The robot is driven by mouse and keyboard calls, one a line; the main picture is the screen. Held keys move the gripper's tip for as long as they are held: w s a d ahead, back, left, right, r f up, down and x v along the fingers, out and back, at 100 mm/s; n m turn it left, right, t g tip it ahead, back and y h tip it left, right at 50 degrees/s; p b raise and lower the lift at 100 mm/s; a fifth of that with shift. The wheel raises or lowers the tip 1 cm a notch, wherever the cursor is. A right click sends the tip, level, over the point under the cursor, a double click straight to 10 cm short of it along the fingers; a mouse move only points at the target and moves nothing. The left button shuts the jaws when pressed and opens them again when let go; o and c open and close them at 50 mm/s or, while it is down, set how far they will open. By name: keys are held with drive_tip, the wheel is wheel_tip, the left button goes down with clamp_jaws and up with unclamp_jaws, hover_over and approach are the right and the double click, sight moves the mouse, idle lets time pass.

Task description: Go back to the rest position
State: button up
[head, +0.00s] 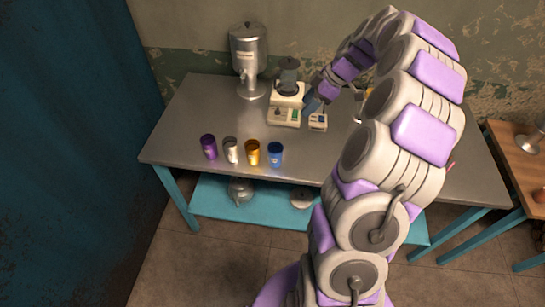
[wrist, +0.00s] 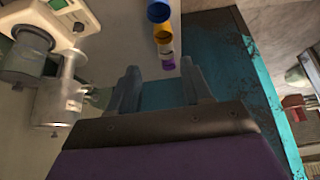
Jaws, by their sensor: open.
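My arm arches up from the bottom of the head view and reaches down over the metal table (head: 185,118). My gripper (head: 311,104) is beside the white machine with a dark jar (head: 287,98) and close to a small white device (head: 318,122); I cannot tell whether it touches either. In the wrist view my gripper (wrist: 160,88) has its two fingers spread with nothing between them. Past the fingertips stand the cups: purple (head: 208,147), silver (head: 231,150), gold (head: 252,153) and blue (head: 275,154), in a row near the table's front edge.
A tall metal dispenser (head: 248,60) stands at the back of the table. A teapot (head: 240,191) and a round lidded item (head: 301,197) sit on the blue lower shelf (head: 270,205). A yellow object behind my arm is mostly hidden. A wooden table (head: 515,160) stands at right. The table's left end is clear.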

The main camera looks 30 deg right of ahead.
drive_tip(key=s+a+r+m+g, duration=0.25)
drive_tip(key=s+a, duration=0.35)
drive_tip(key=a, duration=0.3)
drive_tip(key=s+a+r+m+g, duration=0.1)
drive_tip(key=s+a+r, duration=0.2)
drive_tip(key=s+a, duration=0.45)
drive_tip(key=s+a+f+m+h, duration=0.1)
drive_tip(key=s+a+m, duration=0.1)
drive_tip(key=s, duration=0.5)
drive_tip(key=s+a+f+m+g+h, duration=0.1)
drive_tip(key=s+a+m+h, duration=0.1)
drive_tip(key=s, duration=0.5)
drive_tip(key=s+a+f+m+h+b, duration=0.1)
drive_tip(key=s+a+f+m, duration=0.1)
drive_tip(key=s, duration=0.5)
drive_tip(key=shift+s+m+h, duration=0.2)
drive_tip(key=shift+m+h, duration=0.2)
drive_tip(key=shift+m, duration=0.45)
drive_tip(key=shift+a+g, duration=0.25)
drive_tip(key=shift+d, duration=0.15)
